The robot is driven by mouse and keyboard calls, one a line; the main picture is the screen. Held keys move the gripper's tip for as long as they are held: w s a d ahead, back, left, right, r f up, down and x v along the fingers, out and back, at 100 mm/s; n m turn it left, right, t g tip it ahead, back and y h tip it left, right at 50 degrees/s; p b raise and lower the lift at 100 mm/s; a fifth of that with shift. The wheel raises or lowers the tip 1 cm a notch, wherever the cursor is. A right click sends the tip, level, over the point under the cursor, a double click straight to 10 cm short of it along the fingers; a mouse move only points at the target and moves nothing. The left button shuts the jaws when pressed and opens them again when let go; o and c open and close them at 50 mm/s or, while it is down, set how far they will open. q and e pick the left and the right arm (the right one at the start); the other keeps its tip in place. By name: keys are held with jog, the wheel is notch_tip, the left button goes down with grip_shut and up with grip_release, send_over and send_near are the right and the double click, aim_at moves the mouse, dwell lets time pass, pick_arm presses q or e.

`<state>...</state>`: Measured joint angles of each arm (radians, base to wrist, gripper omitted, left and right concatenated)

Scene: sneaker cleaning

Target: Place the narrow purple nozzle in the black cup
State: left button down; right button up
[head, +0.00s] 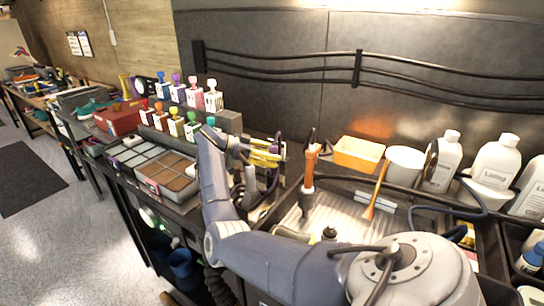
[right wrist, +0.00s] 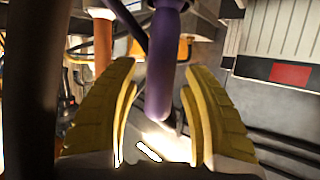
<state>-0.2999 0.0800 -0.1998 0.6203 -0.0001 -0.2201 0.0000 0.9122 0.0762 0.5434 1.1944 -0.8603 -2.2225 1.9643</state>
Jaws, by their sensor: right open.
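The narrow purple nozzle (right wrist: 165,75) shows in the right wrist view as a slim purple piece with a rounded end. It lies between the two yellow fingers of my right gripper (right wrist: 160,70), with gaps on both sides. My right gripper also shows in the head view (head: 265,156), open over the bench beside the grey arm link. The nozzle is hard to make out there among dark parts under the fingers. I cannot pick out the black cup with certainty in either view. My left gripper is not in view.
A tray with an orange-handled brush (head: 309,166) lies right of the gripper. An orange box (head: 358,153), a white cup (head: 404,163) and white bottles (head: 494,162) stand behind. Small coloured-top bottles (head: 213,97) and a compartment box (head: 168,172) are at left.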

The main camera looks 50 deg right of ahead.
jog(key=shift+r, duration=0.2)
jog(key=v, duration=1.2)
jog(key=shift+c, duration=0.4)
dwell(0.8)
